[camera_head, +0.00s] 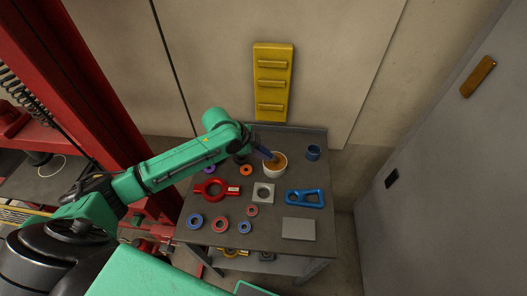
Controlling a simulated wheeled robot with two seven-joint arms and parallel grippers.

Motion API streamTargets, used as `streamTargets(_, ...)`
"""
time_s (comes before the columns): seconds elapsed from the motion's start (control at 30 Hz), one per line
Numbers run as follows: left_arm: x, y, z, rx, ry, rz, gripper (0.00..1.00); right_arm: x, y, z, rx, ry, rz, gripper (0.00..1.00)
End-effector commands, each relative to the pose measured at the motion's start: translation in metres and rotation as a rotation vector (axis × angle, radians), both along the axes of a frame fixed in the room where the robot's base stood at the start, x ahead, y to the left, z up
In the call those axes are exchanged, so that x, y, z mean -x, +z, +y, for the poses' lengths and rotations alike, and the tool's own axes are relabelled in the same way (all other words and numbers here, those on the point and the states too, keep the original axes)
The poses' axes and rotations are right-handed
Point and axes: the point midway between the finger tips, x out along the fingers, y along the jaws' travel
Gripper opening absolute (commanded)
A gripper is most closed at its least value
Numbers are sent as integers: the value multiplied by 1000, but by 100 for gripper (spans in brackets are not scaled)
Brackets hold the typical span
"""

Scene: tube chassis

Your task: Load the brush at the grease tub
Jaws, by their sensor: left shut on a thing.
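The grease tub (275,169) is a white round cup with orange-brown grease inside, standing at the back middle of the grey table. My left gripper (253,142) comes in from the left and is just behind and left of the tub. It is shut on the brush (264,152), whose dark blue handle slants down to the right. The brush's lower end is at the tub's opening; whether it touches the grease is hard to tell. My right gripper is not in view.
The grey table (265,225) holds a red ring-shaped part (211,189), a blue bracket (305,198), a square plate with a hole (263,193), a flat grey block (298,228) and several small rings. A dark blue cup (313,152) stands right of the tub. A red frame (105,95) rises at left.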

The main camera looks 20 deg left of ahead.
Motion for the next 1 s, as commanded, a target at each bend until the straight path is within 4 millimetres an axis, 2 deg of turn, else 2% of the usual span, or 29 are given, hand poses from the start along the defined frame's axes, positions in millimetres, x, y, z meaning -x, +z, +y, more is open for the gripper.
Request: streamTargets(1.0, 2, -4, 0, -3, 0, 8, 0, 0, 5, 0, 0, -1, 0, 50)
